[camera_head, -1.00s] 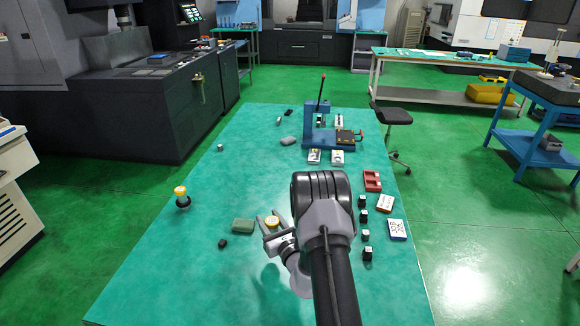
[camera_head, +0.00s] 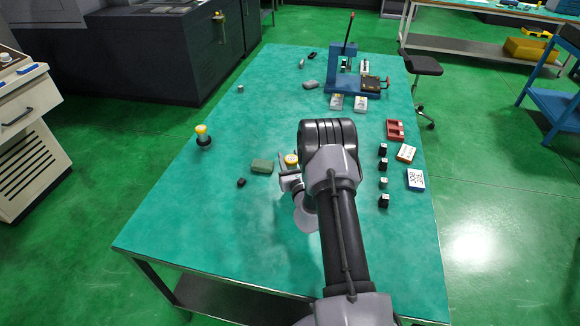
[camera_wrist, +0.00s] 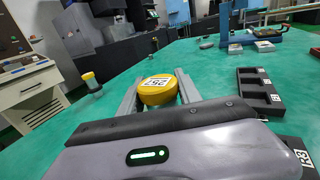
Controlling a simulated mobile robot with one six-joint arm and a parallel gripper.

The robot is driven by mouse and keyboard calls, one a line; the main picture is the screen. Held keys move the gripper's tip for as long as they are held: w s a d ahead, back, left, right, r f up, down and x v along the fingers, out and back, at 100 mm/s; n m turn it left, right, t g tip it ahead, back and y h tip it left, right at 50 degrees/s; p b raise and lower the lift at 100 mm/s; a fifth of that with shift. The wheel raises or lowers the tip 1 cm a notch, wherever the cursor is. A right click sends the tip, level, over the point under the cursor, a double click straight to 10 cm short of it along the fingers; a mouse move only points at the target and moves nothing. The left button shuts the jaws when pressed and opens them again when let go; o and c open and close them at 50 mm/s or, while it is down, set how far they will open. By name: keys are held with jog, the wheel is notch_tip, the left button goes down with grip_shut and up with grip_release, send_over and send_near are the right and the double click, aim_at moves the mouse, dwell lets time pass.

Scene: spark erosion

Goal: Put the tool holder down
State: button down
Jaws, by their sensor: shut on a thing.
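My gripper (camera_head: 288,163) is shut on a tool holder with a round yellow top (camera_head: 291,159). In the wrist view the yellow top (camera_wrist: 158,90) carries a white label reading about 252 and sits between the two grey fingers (camera_wrist: 157,93). Its lower part is hidden by the fingers and wrist, so I cannot tell whether it touches the table. A second yellow-topped holder (camera_head: 203,135) with a dark base stands upright on the teal table (camera_head: 215,215), further left. It also shows in the wrist view (camera_wrist: 91,81).
Small dark blocks (camera_head: 383,164), labelled boxes (camera_head: 415,179) and a red tray (camera_head: 395,129) lie right. A blue press (camera_head: 350,80) stands behind. The left front of the table is clear.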

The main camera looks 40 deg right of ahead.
notch_tip(320, 180, down, 4)
jog(key=shift+r+b, duration=0.15)
jog(key=shift+b, duration=0.75)
jog(key=shift+r, duration=0.2)
jog(key=shift+f, duration=0.15)
jog(key=c, duration=0.8)
grip_release()
jog(key=shift+c, duration=0.2)
